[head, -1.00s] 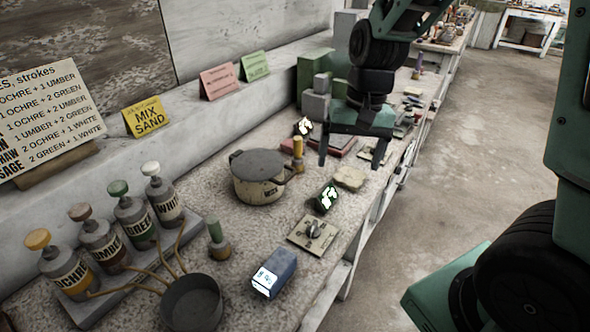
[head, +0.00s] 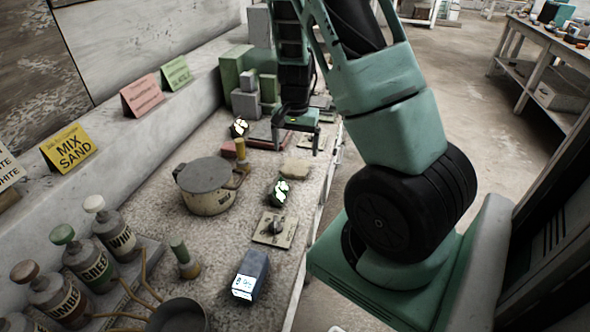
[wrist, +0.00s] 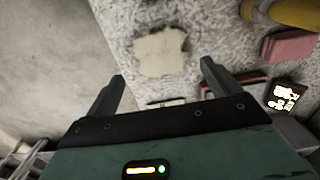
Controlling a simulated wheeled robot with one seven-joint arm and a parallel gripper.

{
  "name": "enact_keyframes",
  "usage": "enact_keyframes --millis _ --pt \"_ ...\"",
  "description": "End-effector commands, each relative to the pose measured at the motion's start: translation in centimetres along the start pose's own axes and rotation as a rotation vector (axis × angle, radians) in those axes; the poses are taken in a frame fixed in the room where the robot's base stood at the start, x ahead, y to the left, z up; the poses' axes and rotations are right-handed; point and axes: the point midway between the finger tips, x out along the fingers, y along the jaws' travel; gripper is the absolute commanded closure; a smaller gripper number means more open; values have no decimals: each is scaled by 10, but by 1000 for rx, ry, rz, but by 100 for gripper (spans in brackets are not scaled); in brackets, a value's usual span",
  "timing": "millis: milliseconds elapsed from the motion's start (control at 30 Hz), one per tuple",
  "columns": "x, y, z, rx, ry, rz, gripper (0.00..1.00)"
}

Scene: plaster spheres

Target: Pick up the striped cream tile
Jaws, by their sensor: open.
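A pale cream, rough-edged slab (head: 297,168) lies on the speckled bench, just nearer than my gripper (head: 296,142) in the head view. The wrist view shows a cream slab (wrist: 160,52) with chipped edges beyond the fingertips, roughly centred between them; it looks plain, and I cannot make out stripes. My gripper (wrist: 163,72) is open, points down over the bench and has nothing between its fingers. Smaller flat pieces lie farther along the bench, partly behind my gripper, too small to tell which is a striped cream tile.
A lidded pot (head: 206,187) and blue box (head: 250,275) stand nearer. Grey and green blocks (head: 245,102) rise behind. Open floor lies right of the bench.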

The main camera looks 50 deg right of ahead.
Motion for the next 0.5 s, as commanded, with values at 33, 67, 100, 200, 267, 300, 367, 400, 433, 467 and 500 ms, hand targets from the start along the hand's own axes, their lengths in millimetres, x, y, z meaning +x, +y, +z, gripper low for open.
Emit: enact_keyframes --millis 33,67,100,200,267,300,367,400,433,467,500 --pt "7 0 0 0 -2 1 11" --pt "10 0 0 0 -1 1 11" --pt "13 0 0 0 -1 1 11" --pt "18 0 0 0 -1 0 11" --pt "22 0 0 -1 0 1 11" --pt "26 1 -1 0 -2 2 11" --pt "35 1 -1 1 -3 2 11" --pt "42 2 -2 1 -4 3 11" --pt "46 2 -2 1 -4 3 11" --pt "51 2 -3 1 -3 2 11" --pt "57 1 -3 1 -3 1 11"
